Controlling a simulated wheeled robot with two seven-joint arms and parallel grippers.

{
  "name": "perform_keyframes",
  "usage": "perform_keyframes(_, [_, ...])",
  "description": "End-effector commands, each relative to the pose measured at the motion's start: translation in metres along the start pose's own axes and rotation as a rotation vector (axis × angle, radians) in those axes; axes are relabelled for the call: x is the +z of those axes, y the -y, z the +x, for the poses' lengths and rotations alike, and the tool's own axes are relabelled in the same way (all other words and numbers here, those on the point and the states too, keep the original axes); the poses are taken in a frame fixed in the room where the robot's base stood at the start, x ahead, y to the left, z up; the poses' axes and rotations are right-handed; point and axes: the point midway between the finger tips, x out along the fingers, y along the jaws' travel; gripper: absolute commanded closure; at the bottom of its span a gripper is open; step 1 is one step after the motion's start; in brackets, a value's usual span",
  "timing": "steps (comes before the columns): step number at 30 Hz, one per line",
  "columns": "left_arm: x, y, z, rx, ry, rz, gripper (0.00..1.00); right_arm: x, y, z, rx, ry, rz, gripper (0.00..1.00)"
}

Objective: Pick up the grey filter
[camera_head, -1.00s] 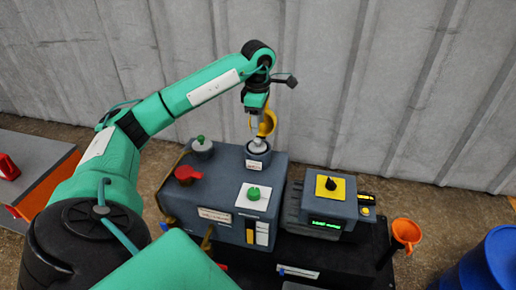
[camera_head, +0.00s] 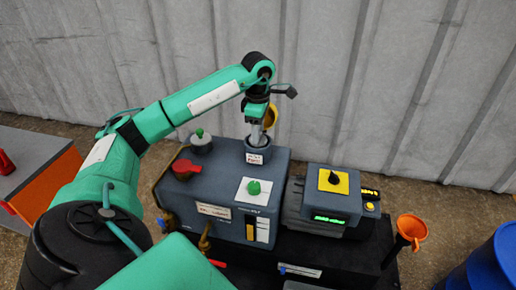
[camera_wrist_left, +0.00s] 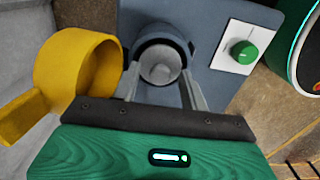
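The grey filter (camera_wrist_left: 160,70) looks like a light grey rounded piece seated inside the dark round port on top of the blue-grey machine. My left gripper (camera_wrist_left: 161,84) points down at this port, with one finger on each side of the grey piece. The fingers stand apart; I cannot tell whether they touch it. In the head view my left gripper (camera_head: 257,137) is right above the port (camera_head: 258,155), and the filter is hidden by the port rim and the fingers. My right gripper is not in view.
A yellow cup-shaped part (camera_wrist_left: 78,72) with a handle is close beside the left gripper. The machine top also carries a green knob (camera_head: 253,187), a red part (camera_head: 186,169) and a green-topped grey cap (camera_head: 201,141). An orange funnel (camera_head: 411,227) and blue barrel (camera_head: 492,262) stand right.

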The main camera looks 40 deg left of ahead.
Motion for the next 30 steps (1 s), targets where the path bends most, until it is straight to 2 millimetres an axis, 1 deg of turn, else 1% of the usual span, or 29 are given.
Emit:
perform_keyframes(1, [0.000,0.000,0.000,0.000,0.000,0.000,0.66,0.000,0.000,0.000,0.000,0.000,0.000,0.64])
perform_keyframes(5, [0.000,0.000,0.000,0.000,0.000,0.000,0.91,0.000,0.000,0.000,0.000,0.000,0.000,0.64])
perform_keyframes(6, [0.000,0.000,0.000,0.000,0.000,0.000,0.99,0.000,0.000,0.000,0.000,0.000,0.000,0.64])
perform_keyframes(16, [0.000,0.000,-0.001,0.000,0.000,0.000,1.00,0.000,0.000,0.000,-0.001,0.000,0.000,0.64])
perform_keyframes(20, [0.000,0.000,-0.007,0.001,0.000,0.000,1.00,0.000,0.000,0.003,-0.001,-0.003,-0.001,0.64])
perform_keyframes(23, [0.000,0.000,-0.018,0.002,0.001,0.000,1.00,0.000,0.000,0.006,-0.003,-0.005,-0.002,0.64])
perform_keyframes(26, [0.000,-0.001,-0.033,0.003,0.000,-0.001,1.00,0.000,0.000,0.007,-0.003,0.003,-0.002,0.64])
perform_keyframes(28, [0.000,0.000,-0.044,0.002,0.000,-0.001,1.00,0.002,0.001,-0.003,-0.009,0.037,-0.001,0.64])
perform_keyframes(30, [0.000,-0.001,-0.059,0.003,0.002,-0.001,1.00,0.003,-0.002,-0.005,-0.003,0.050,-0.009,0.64])
